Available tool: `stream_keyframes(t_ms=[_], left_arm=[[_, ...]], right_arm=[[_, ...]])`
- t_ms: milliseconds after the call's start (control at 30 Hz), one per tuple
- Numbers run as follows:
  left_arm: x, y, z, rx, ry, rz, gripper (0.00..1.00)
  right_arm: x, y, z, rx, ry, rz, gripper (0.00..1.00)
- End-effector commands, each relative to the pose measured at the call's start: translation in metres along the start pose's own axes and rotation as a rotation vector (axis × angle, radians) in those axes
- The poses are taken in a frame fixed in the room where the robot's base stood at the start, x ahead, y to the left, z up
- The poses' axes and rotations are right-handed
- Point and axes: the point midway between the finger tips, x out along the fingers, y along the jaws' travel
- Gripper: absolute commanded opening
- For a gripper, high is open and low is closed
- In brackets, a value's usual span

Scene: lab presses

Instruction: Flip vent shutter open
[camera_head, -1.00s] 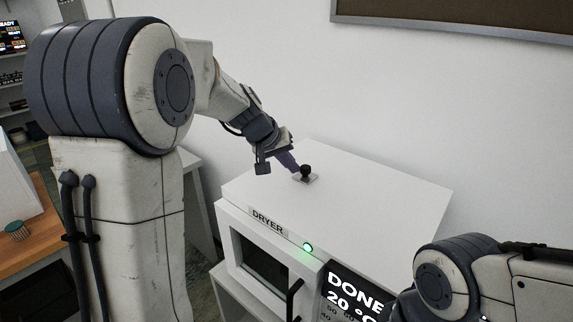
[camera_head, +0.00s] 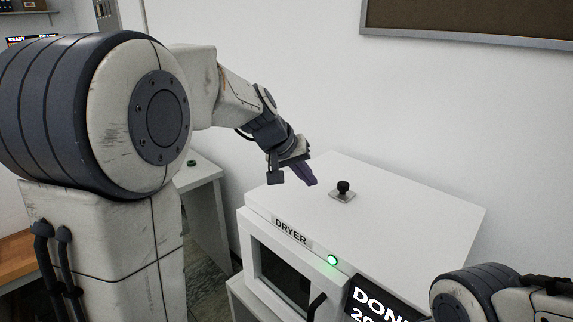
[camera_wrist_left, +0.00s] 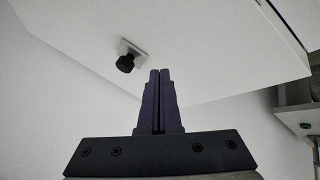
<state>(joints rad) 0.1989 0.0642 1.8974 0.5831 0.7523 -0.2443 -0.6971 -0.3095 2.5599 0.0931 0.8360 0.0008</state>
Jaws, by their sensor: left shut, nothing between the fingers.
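The vent shutter (camera_head: 342,195) is a small grey plate with a black knob (camera_head: 343,186) on the white top of the dryer (camera_head: 410,205). The knob stands upright from the plate. In the left wrist view the knob (camera_wrist_left: 125,63) and plate (camera_wrist_left: 133,49) show to the left of my fingertips. I cannot tell whether the vent is open. My left gripper (camera_head: 314,183) is shut and empty, with purple fingers. It is over the dryer top, left of the knob and apart from it. The shut fingers also fill the middle of the left wrist view (camera_wrist_left: 160,72). My right gripper is out of view.
The dryer front has a dark window, a handle, a green light (camera_head: 332,260) and a display (camera_head: 380,304). A white wall stands behind it, with a brown board (camera_head: 470,20) above. The dryer top around the shutter is clear. A white table (camera_head: 198,180) stands left.

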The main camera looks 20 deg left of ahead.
Motion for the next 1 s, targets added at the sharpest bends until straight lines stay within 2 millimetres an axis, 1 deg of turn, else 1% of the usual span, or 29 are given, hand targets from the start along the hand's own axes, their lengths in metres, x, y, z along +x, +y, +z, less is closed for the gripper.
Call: stream_keyframes(t_ms=[33, 200, 300, 400, 600, 1000], left_arm=[[-0.014, 0.0, -0.001, 0.004, 0.01, 0.0, 0.0], [-0.05, 0.0, -0.001, 0.002, 0.007, -0.001, 0.0], [-0.066, 0.0, -0.001, 0.001, 0.005, -0.001, 0.0], [-0.076, 0.001, -0.001, 0.001, 0.004, -0.001, 0.0], [-0.083, 0.001, 0.0, 0.001, 0.002, -0.001, 0.0], [-0.083, 0.001, 0.0, 0.001, 0.001, -0.001, 0.0]], right_arm=[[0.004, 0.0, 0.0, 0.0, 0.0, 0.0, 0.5], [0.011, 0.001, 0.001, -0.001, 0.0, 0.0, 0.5], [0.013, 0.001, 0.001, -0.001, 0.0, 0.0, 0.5], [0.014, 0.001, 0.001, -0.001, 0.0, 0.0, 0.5], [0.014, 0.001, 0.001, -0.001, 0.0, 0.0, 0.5], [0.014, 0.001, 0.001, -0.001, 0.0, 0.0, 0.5]])
